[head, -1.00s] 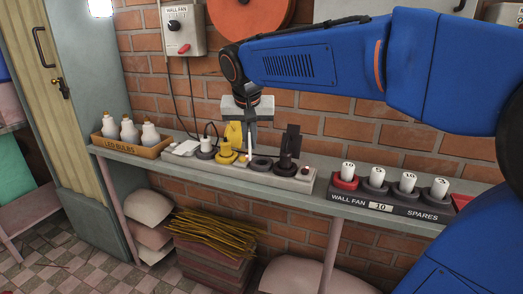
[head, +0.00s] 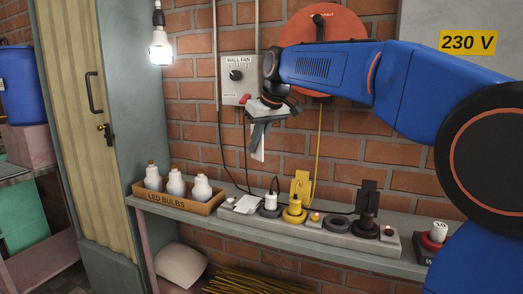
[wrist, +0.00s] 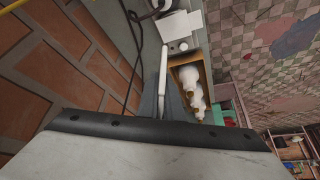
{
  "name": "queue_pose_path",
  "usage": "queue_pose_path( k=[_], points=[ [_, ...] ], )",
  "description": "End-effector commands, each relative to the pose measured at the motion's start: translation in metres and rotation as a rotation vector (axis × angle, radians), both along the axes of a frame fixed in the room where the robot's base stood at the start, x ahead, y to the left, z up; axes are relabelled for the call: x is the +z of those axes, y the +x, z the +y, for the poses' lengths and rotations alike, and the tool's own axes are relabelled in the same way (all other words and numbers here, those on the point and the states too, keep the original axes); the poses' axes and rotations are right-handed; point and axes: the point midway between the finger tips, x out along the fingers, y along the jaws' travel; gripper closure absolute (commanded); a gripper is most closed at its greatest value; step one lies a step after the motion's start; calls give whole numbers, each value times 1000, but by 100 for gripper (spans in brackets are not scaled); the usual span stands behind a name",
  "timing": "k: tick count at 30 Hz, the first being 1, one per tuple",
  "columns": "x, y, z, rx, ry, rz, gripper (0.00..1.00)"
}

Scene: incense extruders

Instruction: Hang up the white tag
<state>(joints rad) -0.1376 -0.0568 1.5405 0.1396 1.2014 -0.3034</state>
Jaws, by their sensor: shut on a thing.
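My gripper (head: 258,136) points down in front of the brick wall, just below the wall fan box (head: 238,78). It is shut on a narrow white tag (head: 258,153), which hangs below the fingers, well above the shelf. In the wrist view the tag shows edge-on as a thin white strip (wrist: 163,72) between the two dark fingers (wrist: 161,103). The box has a black dial (head: 236,75) and a small red part (head: 245,99) at its lower right, close beside my gripper. My wrist hides part of the box's right side.
The shelf carries a grey socket strip (head: 340,238) with several plugs, a standing yellow tag (head: 301,188) and a black one (head: 367,197). A box of LED bulbs (head: 179,200) stands at its left. A black cord (head: 222,150) runs down the wall. A lit bulb (head: 160,48) hangs upper left.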

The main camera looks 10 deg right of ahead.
Motion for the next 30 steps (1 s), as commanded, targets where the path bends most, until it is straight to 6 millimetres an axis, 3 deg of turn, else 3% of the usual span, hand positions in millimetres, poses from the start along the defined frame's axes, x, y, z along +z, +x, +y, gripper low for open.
queue_pose_path(
  k=[30],
  points=[
    [-5,38,-28,-3,0,1,100]
  ],
)
